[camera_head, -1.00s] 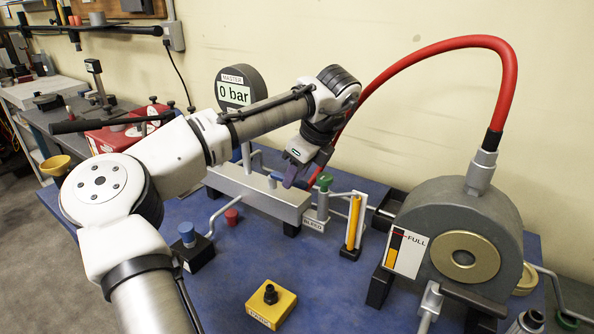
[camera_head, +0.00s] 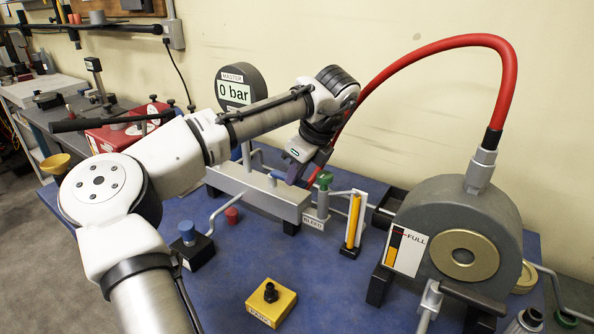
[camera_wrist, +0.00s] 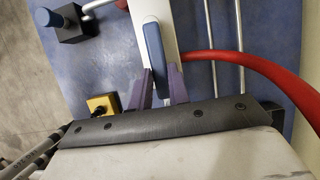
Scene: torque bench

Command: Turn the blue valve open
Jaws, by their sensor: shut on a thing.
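The blue valve's handle (camera_wrist: 155,45) shows in the wrist view as a long blue lever lying along a pale grey block. My gripper (camera_wrist: 159,88) has its purple fingers on either side of the lever's near end and is shut on it. In the head view my gripper (camera_head: 297,176) is low over the grey manifold (camera_head: 258,195), left of a green knob (camera_head: 325,180). There the fingers and wrist mostly hide the lever. The master gauge (camera_head: 236,93) reads 0 bar.
A red hose (camera_head: 455,45) arches from the grey drum (camera_head: 460,230) down behind my wrist. A yellow-fronted sight column (camera_head: 354,222) stands right of the green knob. A blue-capped post (camera_head: 187,233) and yellow block (camera_head: 270,303) stand in front. The blue bench top between them is clear.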

